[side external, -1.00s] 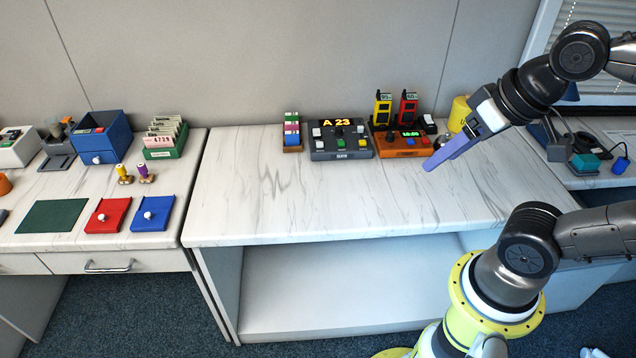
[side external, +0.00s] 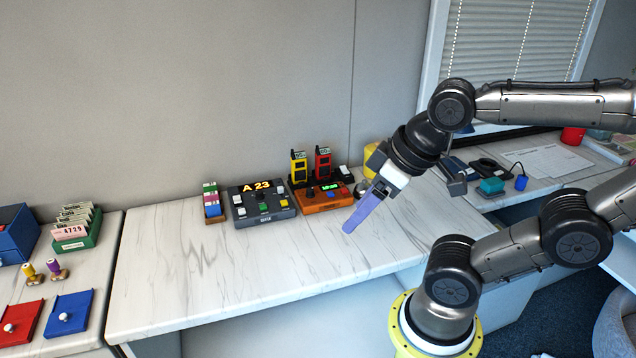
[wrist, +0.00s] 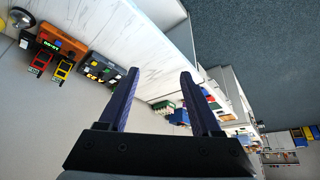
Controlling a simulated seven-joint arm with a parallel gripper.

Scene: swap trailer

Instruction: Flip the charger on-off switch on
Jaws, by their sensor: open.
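Two handheld radios, one yellow (side external: 299,168) and one red (side external: 323,163), stand upright at the back of the table behind an orange console (side external: 322,199). A dark base with a white piece (side external: 343,171) is beside the red radio; it looks like the charger, but its switch position is too small to tell. My gripper (side external: 347,229), with blue-violet fingers, is in front and to the right of the orange console, apart from it. In the wrist view the fingers (wrist: 159,73) are spread and empty. The yellow radio (wrist: 62,71) and red radio (wrist: 40,62) show at upper left there.
A grey console (side external: 262,202) with a lit "A 23" display stands left of the orange one. A small rack of coloured blocks (side external: 213,203) is at its left. A yellow round object (side external: 371,158) is partly behind my arm. The front of the marble tabletop (side external: 190,270) is clear.

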